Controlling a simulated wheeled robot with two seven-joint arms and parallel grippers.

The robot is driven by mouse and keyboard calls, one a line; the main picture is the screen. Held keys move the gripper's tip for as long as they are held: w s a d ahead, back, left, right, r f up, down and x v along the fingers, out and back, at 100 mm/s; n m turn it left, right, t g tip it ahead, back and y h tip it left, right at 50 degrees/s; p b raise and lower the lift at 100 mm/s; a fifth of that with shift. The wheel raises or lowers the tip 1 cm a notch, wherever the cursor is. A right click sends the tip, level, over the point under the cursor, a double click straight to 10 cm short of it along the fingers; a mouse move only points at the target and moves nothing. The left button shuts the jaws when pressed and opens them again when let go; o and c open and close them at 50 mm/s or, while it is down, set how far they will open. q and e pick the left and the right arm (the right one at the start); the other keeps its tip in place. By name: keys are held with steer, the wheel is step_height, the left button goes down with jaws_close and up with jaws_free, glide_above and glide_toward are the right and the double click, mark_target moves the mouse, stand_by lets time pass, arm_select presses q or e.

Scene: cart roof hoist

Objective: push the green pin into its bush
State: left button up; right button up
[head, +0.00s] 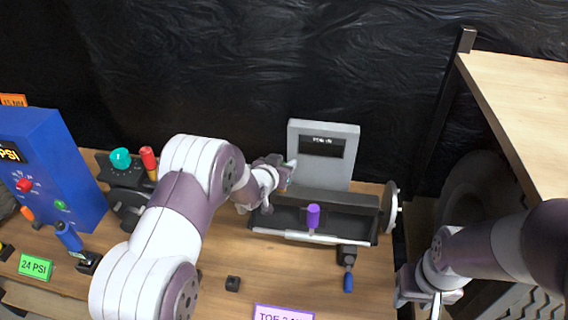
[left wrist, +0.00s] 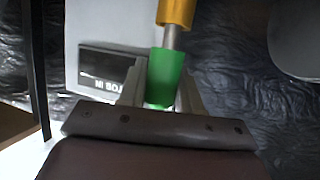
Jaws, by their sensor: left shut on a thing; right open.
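The green pin (left wrist: 163,76) shows in the left wrist view as a green grip with a bare metal shank. My left gripper (left wrist: 160,88) is shut on the green grip, one finger on each side. A gold-orange cylinder (left wrist: 176,12) sits around the far end of the shank; whether it is the bush or part of the pin I cannot tell. In the head view my left gripper (head: 280,172) is in front of the grey display box, and the pin is mostly hidden. My right gripper (head: 432,298) is open and empty at the lower right.
The grey display box (head: 322,155) stands behind a dark tray fixture (head: 350,213) with a purple peg (head: 313,216) and a side handwheel (head: 391,207). A blue gauge box (head: 52,165), red knob (head: 148,158) and teal knob (head: 120,158) stand left. A wooden shelf (head: 530,100) is at right.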

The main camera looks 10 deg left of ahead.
arm_select(q)
steer(key=shift+f+b, duration=0.4)
steer(key=shift+f, duration=0.2)
steer(key=o, duration=1.1)
steer(key=v, duration=1.2)
steer(key=shift+s+r+b, duration=0.2)
steer(key=shift+s+b, duration=0.1)
steer(key=shift+b, duration=0.1)
